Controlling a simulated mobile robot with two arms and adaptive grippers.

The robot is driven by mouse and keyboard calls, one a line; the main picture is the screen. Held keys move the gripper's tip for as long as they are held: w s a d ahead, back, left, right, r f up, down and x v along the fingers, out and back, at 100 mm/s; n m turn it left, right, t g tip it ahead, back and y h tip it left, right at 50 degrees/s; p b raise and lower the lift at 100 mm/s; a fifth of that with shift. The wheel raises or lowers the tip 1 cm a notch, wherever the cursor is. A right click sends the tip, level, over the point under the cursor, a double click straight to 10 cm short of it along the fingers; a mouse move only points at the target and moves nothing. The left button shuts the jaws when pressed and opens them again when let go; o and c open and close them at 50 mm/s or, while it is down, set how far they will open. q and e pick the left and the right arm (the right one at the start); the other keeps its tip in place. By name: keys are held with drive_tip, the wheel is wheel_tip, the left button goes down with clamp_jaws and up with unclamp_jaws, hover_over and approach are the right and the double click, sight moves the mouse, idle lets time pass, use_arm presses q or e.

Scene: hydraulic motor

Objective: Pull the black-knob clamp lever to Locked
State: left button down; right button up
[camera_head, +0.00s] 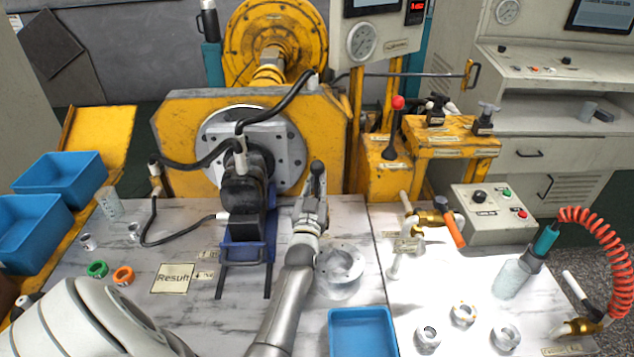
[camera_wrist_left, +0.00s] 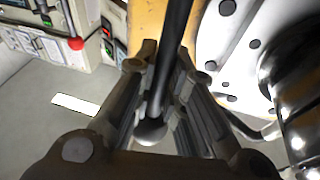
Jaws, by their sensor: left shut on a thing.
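My left gripper (camera_head: 316,185) reaches up from the bottom middle to the front of the yellow machine, right of the black motor (camera_head: 243,190). In the left wrist view, its fingers (camera_wrist_left: 165,78) are shut around the dark rod of the clamp lever (camera_wrist_left: 177,35). The lever's round black knob (camera_wrist_left: 150,132) sits between the fingers, close to the palm. In the head view the gripper hides most of the lever, and the lever's base cannot be made out. My right gripper is not in view.
A red-knob lever (camera_head: 398,103) stands to the right on a yellow block. Black hoses (camera_head: 280,108) run over the motor. A metal ring part (camera_head: 340,268) and a blue bin (camera_head: 362,330) are near the arm.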

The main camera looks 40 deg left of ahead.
use_arm(q)
drive_tip(key=c, duration=1.5)
unclamp_jaws()
drive_tip(key=shift+o, duration=0.2)
wheel_tip(320, 180, up, 10)
